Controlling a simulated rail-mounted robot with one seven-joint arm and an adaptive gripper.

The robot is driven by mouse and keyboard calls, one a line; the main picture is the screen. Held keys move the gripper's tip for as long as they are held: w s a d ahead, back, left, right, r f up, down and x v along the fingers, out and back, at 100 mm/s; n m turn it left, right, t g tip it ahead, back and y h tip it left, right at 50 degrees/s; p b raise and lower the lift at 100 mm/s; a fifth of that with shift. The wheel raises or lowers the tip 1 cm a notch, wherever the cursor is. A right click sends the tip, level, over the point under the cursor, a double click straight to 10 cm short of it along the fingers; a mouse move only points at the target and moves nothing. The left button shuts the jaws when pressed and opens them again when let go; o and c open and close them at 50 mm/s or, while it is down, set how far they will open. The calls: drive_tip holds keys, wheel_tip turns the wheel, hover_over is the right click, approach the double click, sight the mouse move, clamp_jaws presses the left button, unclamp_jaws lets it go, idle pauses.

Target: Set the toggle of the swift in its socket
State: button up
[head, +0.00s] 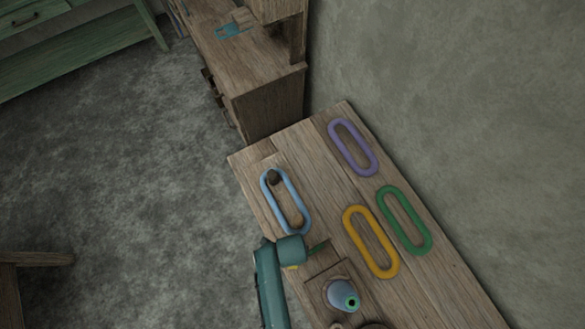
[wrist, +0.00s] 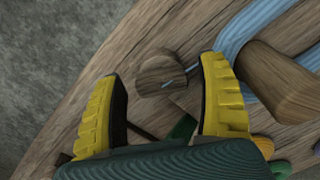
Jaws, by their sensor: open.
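In the wrist view my gripper (wrist: 163,85) is open, its two yellow-padded fingers spread wide. A small round wooden piece (wrist: 160,73) lies between and just beyond the fingertips; I cannot tell whether it is the toggle or part of its socket. A thin pale-blue line runs beside it. A dark green piece (wrist: 183,128) shows between the fingers, nearer the palm. In the head view my gripper (head: 290,250) is over the wooden table, and its fingers are mostly hidden. A green strip (head: 318,247) shows beside it. No toggle or socket is clearly identifiable.
A blue loop (head: 293,215) lies around a dark peg (head: 273,177); a wooden post (wrist: 278,78) stands beside blue in the wrist view. Purple (head: 338,132), green (head: 420,237) and yellow (head: 384,262) loops lie right. A spool (head: 342,294) stands near the front.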

wheel_tip(320, 180, up, 12)
idle(0.6)
